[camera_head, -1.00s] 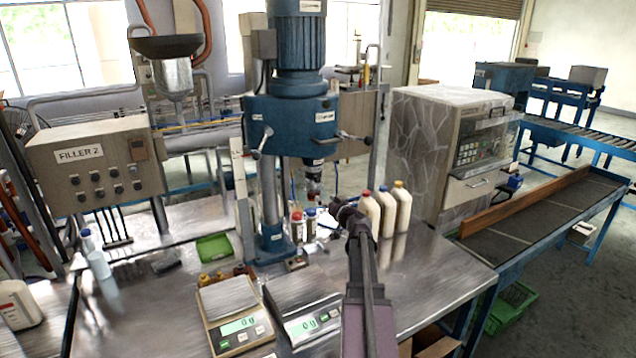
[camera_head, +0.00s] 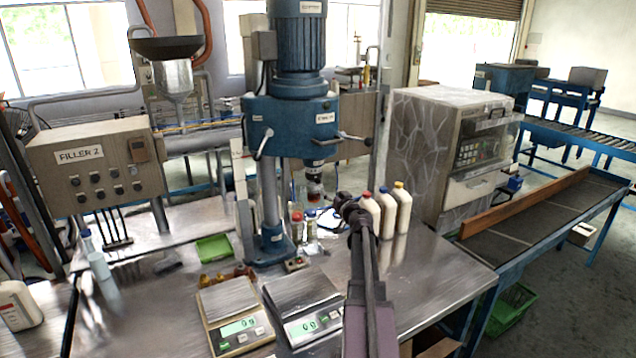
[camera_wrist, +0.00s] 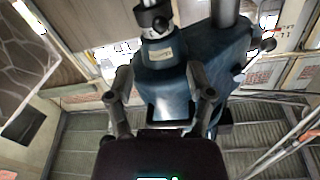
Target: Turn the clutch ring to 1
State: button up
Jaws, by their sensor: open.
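White bottles (camera_head: 388,212) stand close right of my gripper. Small bottles with red and blue caps (camera_head: 304,225) stand near the machine's column. Two scales (camera_head: 230,303) sit at the table's front. A grey box machine (camera_head: 440,150) stands at the right. The table's front right is clear.

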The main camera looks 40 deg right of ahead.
aim_at(319, 182)
jog(key=x, duration=1.1)
jog(key=shift+w, duration=0.1)
grip_shut()
